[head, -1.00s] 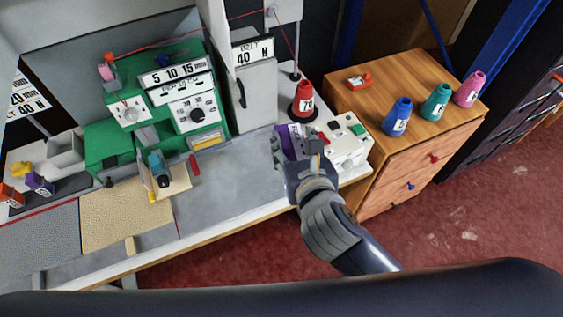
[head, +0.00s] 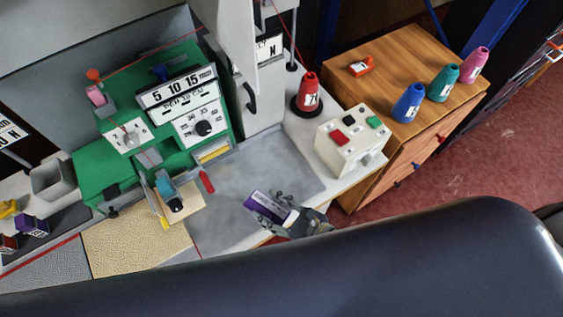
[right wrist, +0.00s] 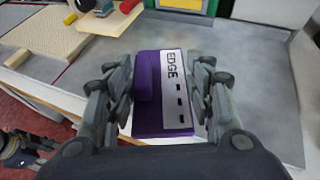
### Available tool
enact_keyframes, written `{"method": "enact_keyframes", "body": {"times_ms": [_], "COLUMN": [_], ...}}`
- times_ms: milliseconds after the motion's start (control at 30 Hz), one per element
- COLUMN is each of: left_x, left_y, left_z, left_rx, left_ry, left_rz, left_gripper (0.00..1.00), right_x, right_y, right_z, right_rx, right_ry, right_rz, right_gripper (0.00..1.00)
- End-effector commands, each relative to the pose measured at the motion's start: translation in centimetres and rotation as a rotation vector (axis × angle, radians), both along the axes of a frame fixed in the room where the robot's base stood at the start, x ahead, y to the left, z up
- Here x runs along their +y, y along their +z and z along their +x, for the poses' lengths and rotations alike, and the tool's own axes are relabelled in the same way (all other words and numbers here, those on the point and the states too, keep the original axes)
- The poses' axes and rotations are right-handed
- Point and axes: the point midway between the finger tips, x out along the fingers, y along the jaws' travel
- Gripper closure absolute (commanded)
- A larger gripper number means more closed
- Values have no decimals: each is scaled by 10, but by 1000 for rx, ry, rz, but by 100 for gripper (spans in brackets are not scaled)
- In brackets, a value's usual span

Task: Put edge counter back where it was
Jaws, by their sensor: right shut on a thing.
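The edge counter (head: 270,207) is a purple block with a white face. In the right wrist view the edge counter (right wrist: 162,95) shows the word EDGE and several dark dashes. My right gripper (head: 276,212) is shut on it, with a finger on each side (right wrist: 162,92). It is over the front part of the grey worktop (head: 250,170); I cannot tell whether it touches the surface.
A white button box (head: 350,142) and a red cone (head: 308,92) stand at the worktop's right end. A green machine (head: 150,130) stands behind. A small purple box (head: 33,226) is at far left. A wooden cabinet (head: 400,60) holds several cones.

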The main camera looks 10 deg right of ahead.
Motion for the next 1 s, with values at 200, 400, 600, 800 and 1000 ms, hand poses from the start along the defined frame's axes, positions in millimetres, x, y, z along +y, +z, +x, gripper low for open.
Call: {"method": "enact_keyframes", "body": {"times_ms": [200, 400, 600, 800, 1000], "left_x": [9, -13, -20, -5, -3], "left_y": [-13, -38, -54, -57, -75], "left_z": [4, -24, -31, -10, -1], "left_rx": [-5, 34, 45, 15, 0], "left_ry": [0, 3, -1, -1, 3], "left_rz": [11, -13, -21, -5, -3], "left_gripper": [47, 47, 47, 47, 47], "right_x": [-28, -64, -92, -103, -108], "right_y": [-7, -14, -15, -15, -39], "right_z": [30, 69, 99, 111, 117], "right_rx": [-8, -6, -5, -4, 0], "right_ry": [-2, -2, -2, -3, -4], "right_rz": [-7, -6, -3, -2, 3], "right_gripper": [80, 80, 80, 80, 80]}}
